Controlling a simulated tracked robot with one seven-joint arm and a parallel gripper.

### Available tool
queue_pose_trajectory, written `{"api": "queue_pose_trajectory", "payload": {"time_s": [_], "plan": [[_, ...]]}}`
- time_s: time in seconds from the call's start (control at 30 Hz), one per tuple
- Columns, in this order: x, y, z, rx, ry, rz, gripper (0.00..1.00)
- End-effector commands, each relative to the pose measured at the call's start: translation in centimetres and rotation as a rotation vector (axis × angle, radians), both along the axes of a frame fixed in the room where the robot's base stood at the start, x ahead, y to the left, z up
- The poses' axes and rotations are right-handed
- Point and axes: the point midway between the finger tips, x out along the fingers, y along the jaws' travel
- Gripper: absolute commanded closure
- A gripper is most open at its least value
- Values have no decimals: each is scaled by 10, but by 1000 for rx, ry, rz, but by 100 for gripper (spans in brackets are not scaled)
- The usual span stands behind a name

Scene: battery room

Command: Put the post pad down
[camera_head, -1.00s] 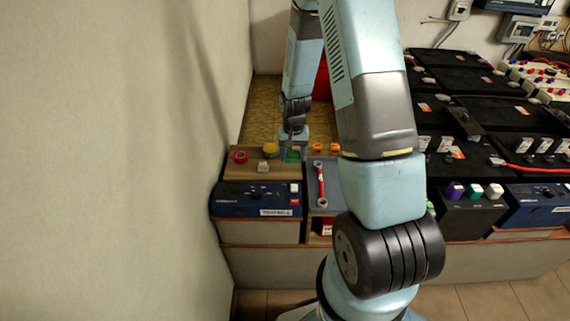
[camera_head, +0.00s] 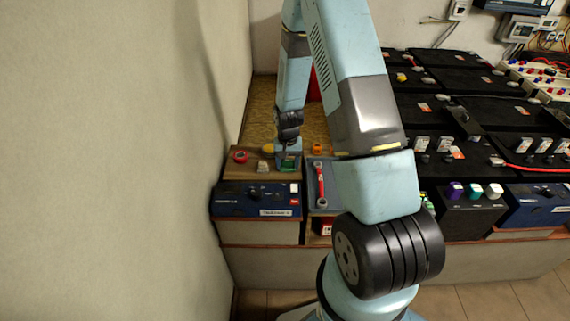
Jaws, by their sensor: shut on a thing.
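My gripper (camera_head: 288,165) is at the right front of the wooden shelf top (camera_head: 235,171), just above or at its surface. It is shut on a small green thing, which I take to be the post pad (camera_head: 289,160); it is mostly hidden by the gripper. I cannot tell whether the pad touches the wood. A small pale block (camera_head: 262,166) lies on the wood just left of the gripper.
A red ring (camera_head: 240,157) and a yellow round thing (camera_head: 267,148) are near the gripper. An orange piece (camera_head: 317,148) and a grey tray with a red-handled wrench (camera_head: 321,185) are to the right. A blue-topped battery (camera_head: 255,199) stands in front. The wall is close at left.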

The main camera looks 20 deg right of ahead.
Motion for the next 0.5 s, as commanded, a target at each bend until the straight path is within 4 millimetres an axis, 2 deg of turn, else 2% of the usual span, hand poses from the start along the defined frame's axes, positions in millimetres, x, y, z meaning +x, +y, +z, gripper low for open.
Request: {"api": "queue_pose_trajectory", "payload": {"time_s": [0.07, 0.1, 0.33, 0.5], "plan": [[0, 0, -2, 0, 1, 0, 73], [0, 0, -1, 0, 0, 0, 36], [0, 0, -2, 0, 1, 0, 14], [0, 0, -2, -1, 1, 0, 14]]}}
